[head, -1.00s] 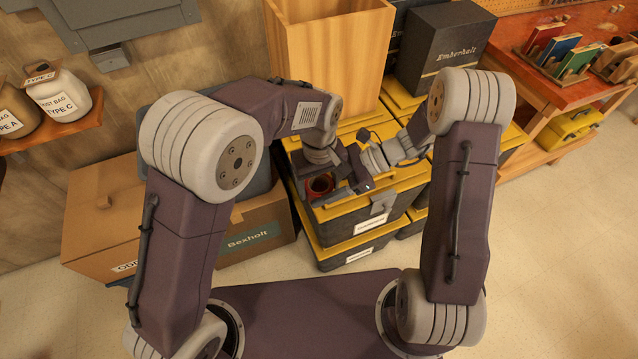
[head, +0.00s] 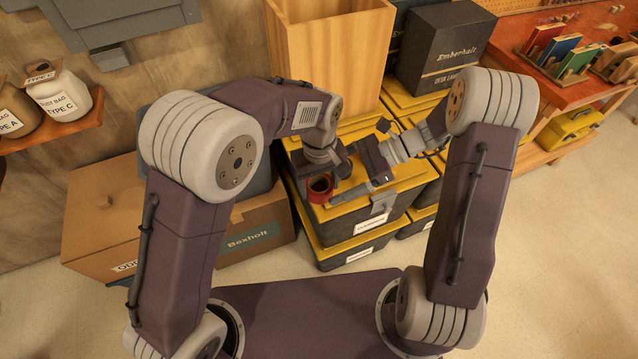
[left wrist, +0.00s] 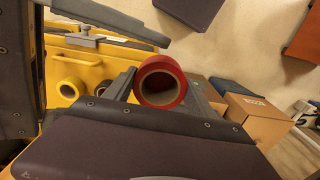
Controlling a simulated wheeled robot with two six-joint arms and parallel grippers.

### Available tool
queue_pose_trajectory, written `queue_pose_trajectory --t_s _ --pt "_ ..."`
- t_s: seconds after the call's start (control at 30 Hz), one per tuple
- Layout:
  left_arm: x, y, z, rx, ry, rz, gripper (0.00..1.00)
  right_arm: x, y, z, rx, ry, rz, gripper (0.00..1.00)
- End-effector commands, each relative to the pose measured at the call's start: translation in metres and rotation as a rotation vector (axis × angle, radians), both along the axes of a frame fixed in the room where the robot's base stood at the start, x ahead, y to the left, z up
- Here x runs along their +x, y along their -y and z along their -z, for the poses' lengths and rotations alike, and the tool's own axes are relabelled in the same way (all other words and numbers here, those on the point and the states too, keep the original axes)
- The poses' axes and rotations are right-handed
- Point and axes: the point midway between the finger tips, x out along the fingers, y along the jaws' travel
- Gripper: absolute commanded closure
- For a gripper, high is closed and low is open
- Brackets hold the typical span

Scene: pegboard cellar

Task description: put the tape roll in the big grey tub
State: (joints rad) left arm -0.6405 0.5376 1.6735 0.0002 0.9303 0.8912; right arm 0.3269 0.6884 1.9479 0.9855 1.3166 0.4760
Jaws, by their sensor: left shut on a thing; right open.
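The tape roll (head: 318,198) is a red ring with a tan core. My left gripper (head: 324,176) is shut on it, over the front left of the yellow-lidded crates. In the left wrist view the roll (left wrist: 180,90) sits between two grey fingers, its hole facing the camera. My right gripper (head: 348,180) is open and empty, just right of the roll. A blue-grey container (head: 263,180) is partly hidden behind my left arm; I cannot tell if it is the big grey tub.
Black crates with yellow lids (head: 408,188) are stacked ahead. A yellow roll (left wrist: 70,89) and a darker roll (left wrist: 101,88) lie on yellow. A tall wooden bin (head: 330,60) and a dark box (head: 440,50) stand behind. Cardboard boxes (head: 110,215) are left.

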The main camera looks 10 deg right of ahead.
Motion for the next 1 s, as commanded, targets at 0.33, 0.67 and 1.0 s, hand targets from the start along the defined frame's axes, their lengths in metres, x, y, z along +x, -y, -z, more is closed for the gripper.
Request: queue_pose_trajectory --t_s 0.33,0.67,1.0 --pt "0.0 0.0 0.0 0.0 0.0 0.0 0.8 0.005 0.061 -0.033 -0.002 0.001 0.001 0.1" --pt "0.0 0.0 0.0 0.0 0.0 0.0 0.8 0.01 0.077 -0.014 -0.094 0.093 -0.029 0.1" --pt "0.0 0.0 0.0 0.0 0.0 0.0 0.8 -0.083 0.134 0.066 -0.776 0.602 -0.883 0.1"
